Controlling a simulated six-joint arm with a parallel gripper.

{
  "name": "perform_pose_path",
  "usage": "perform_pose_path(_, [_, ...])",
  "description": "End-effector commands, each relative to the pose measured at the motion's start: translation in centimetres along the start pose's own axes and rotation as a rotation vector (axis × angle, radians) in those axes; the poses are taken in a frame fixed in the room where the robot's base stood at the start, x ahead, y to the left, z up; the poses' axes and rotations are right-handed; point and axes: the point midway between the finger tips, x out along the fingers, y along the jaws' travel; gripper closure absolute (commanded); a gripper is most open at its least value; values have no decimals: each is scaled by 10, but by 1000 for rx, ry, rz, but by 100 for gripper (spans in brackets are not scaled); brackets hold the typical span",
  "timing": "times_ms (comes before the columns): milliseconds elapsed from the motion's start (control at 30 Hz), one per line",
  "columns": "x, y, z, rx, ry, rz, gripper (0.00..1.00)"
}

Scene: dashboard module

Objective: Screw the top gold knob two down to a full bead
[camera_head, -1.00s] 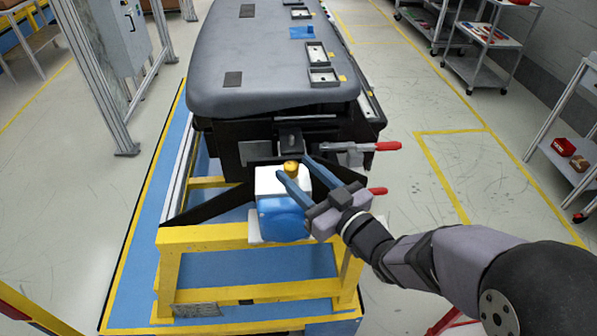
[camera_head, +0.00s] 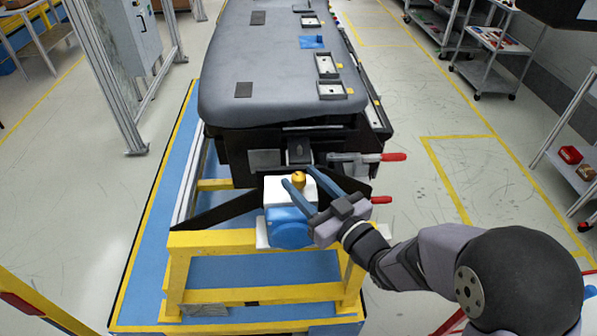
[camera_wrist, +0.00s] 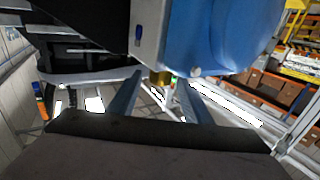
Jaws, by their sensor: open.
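The gold knob (camera_head: 298,180) stands on top of a white and blue block (camera_head: 291,228) at the near end of the dashboard module. My gripper (camera_head: 299,177) reaches in from the right with its two blue-grey fingers apart, one on each side of the knob. The wrist view shows the knob (camera_wrist: 160,78) between the spread fingers (camera_wrist: 158,80), with visible gaps at its sides. There the block (camera_wrist: 215,35) appears above the knob. I see no contact between fingers and knob. The knob's thread and any bead are too small to tell.
The grey dashboard (camera_head: 285,75) lies just behind the block. Red-handled clamps (camera_head: 393,157) stick out to the right, close to my gripper. A yellow frame (camera_head: 210,240) carries the block. Open floor lies to the right, with shelf carts (camera_head: 490,65) farther back.

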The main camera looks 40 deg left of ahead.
Motion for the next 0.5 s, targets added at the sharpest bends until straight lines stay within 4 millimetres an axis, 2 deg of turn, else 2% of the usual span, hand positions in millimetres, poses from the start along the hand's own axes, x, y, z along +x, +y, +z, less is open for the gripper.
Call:
perform_pose_path(200, [19,0,0,0,-1,-1,55])
perform_pose_path(500, [23,0,0,0,0,0,55])
